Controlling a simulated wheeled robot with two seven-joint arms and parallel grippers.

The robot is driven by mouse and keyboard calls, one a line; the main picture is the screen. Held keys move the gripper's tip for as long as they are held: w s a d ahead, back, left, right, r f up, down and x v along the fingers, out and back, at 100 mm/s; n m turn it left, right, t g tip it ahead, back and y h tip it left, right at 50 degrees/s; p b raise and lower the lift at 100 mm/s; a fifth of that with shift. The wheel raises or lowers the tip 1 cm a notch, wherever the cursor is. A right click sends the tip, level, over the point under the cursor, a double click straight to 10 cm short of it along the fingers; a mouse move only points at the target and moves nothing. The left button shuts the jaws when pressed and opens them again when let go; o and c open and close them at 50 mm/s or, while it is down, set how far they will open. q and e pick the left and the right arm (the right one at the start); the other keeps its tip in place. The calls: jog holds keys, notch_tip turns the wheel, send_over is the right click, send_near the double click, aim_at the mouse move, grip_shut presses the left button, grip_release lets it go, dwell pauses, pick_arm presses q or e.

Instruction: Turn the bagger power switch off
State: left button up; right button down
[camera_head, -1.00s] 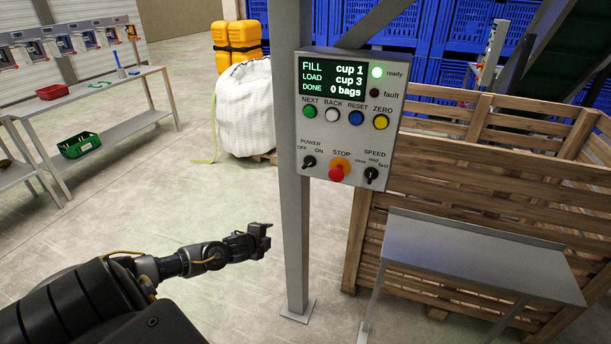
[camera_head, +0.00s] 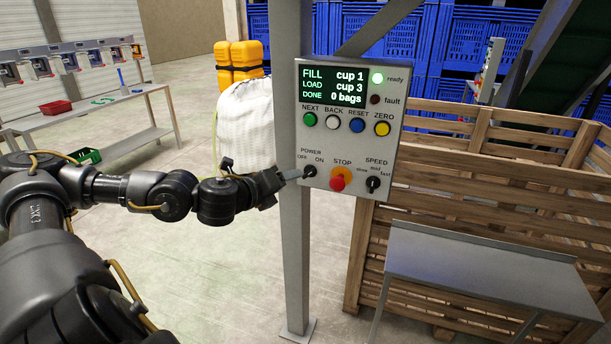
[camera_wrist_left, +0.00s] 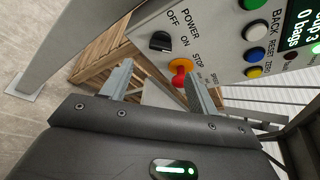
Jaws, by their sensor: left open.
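The black power switch knob (camera_head: 310,171) sits at the lower left of the grey control panel (camera_head: 340,150), under the labels OFF and ON. The knob shows also in the left wrist view (camera_wrist_left: 160,43), just beyond the fingers. I cannot tell for sure which label it points to. My left gripper (camera_head: 293,174) is at the panel's left edge, beside the knob at about its height. In the left wrist view its two fingers (camera_wrist_left: 160,86) stand apart with nothing between them. Whether a finger touches the knob is unclear. My right gripper is not in view.
Right of the knob are a red stop button (camera_head: 338,182) and a speed knob (camera_head: 373,184). Several coloured buttons sit above. The display (camera_head: 332,82) is on and the green ready lamp (camera_head: 377,78) is lit. A grey post (camera_head: 296,270) carries the panel; a metal table (camera_head: 480,265) stands right.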

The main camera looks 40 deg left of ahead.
aim_at(307, 176)
pick_arm(q)
jog(key=p+x, duration=0.2)
jog(key=x, duration=0.6)
jog(key=shift+w+p, duration=0.35)
jog(key=shift+w+f, duration=0.25)
jog(key=shift+w, duration=0.25)
